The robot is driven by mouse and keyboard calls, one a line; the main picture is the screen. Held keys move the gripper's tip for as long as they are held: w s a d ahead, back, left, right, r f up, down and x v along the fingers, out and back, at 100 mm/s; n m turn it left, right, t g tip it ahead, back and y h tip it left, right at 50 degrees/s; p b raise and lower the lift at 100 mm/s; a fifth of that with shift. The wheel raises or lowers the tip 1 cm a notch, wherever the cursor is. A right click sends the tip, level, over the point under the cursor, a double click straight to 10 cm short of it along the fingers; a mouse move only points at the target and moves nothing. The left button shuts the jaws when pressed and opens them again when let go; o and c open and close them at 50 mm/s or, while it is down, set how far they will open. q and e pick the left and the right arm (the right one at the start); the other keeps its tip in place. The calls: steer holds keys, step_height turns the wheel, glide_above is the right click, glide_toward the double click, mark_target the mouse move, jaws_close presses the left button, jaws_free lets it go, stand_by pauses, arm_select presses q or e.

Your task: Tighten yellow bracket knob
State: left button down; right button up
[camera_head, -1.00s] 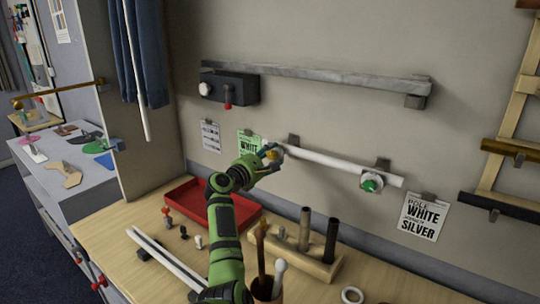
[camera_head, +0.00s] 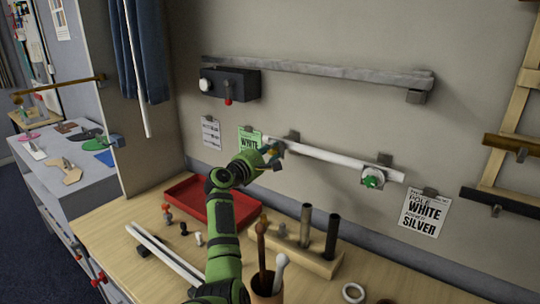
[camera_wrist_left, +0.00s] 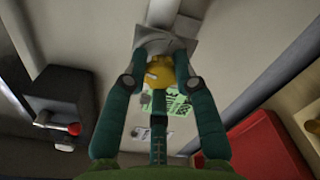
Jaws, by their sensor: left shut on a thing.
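My left gripper (camera_head: 271,158) reaches up to the wall at the left end of a white pole (camera_head: 335,159). In the left wrist view its fingers (camera_wrist_left: 157,80) close around a yellow knob (camera_wrist_left: 159,73), with a grey bracket (camera_wrist_left: 160,43) just beyond it. The fingers hide the sides of the knob, and the head view barely shows it. The pole's right end sits at a second bracket with a green knob (camera_head: 373,181). My right gripper is not in view.
A grey rail (camera_head: 320,70) and a dark box (camera_head: 230,86) with a white knob and a red lever are above. Below on the table are a red tray (camera_head: 222,216), a wooden block (camera_head: 300,256) with dark upright rods, and a cup (camera_head: 266,291) holding sticks.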

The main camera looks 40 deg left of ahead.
arm_select(q)
steer(key=m+b, duration=0.3)
steer(key=m, duration=0.1)
steer(key=shift+f, duration=0.2)
steer(key=m+b, duration=0.2)
steer(key=m, duration=0.2)
steer(key=shift+b, duration=0.35)
steer(key=m+b, duration=0.3)
steer(key=m, duration=0.2)
steer(key=shift+m, duration=0.3)
steer(key=shift+r+m+b, duration=0.2)
steer(key=shift+m+b, duration=0.8)
steer(key=shift+m, duration=0.8)
steer(key=c, duration=1)
jaws_free()
